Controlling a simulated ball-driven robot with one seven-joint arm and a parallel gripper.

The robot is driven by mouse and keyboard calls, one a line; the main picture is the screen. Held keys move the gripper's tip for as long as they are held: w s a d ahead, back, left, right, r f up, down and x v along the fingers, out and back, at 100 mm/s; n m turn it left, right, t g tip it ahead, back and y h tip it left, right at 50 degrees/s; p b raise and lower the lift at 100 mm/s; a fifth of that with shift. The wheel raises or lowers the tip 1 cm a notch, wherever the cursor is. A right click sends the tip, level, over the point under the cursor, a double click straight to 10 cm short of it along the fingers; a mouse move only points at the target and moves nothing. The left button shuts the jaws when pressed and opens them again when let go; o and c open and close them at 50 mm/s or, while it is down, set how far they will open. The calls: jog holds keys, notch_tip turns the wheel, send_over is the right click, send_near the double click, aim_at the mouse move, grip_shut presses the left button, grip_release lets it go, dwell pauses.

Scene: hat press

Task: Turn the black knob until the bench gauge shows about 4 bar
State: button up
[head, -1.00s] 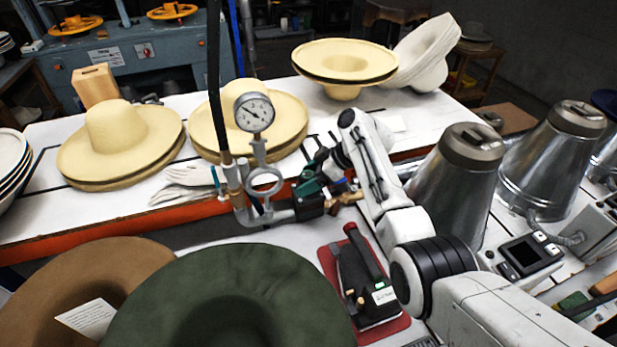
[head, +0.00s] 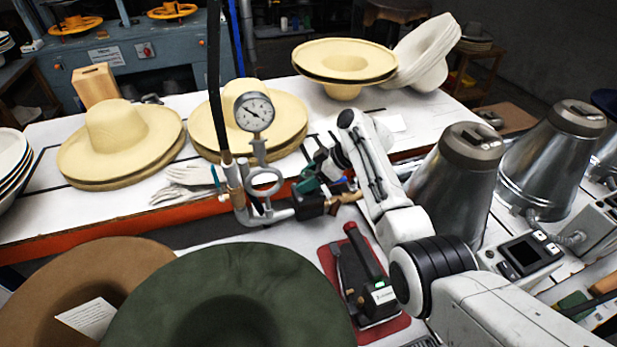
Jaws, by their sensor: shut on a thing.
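The bench gauge (head: 254,112) is a round white dial standing on a grey pipe fitting in the middle of the head view. Its needle points to the upper left; the figures are too small to read. My gripper (head: 312,188) reaches in from the right to the valve beside the pipe loop. It is shut on the black knob (head: 310,207), whose dark body shows only in part. The fingers and the fitting hide much of the grip.
A brown felt hat and a green felt hat (head: 230,300) fill the near left. A black hand tool (head: 365,285) lies on a red mat below the valve. Pale hats and white gloves (head: 185,185) lie behind. Metal cones (head: 460,185) stand to the right.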

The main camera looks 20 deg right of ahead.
jog(key=shift+r, duration=0.1)
jog(key=m+t+h+p, duration=0.1)
jog(key=m+t+p, duration=0.1)
jog(key=m+p, duration=0.1)
jog(key=shift+s+r+m+h, duration=0.1)
jog(key=shift+m+h, duration=0.3)
jog(key=m+t+h+p, duration=0.1)
jog(key=m, duration=0.1)
jog(key=m+t+h+p, duration=0.1)
jog(key=m+h, duration=0.1)
jog(key=m, duration=0.1)
jog(key=shift+a+t+h, duration=0.1)
jog(key=shift+t+h, duration=0.2)
jog(key=m+h+b, duration=0.1)
jog(key=m, duration=0.1)
jog(key=m+h+b, duration=0.1)
jog(key=m+h, duration=0.1)
jog(key=shift+f+m, duration=0.3)
jog(key=shift+f, duration=0.05)
jog(key=shift+r+m+h+b, duration=0.15)
jog(key=shift+m+h+b, duration=1.05)
jog(key=shift+m+b, duration=0.2)
jog(key=o, duration=1)
jog(key=shift+o, duration=0.2)
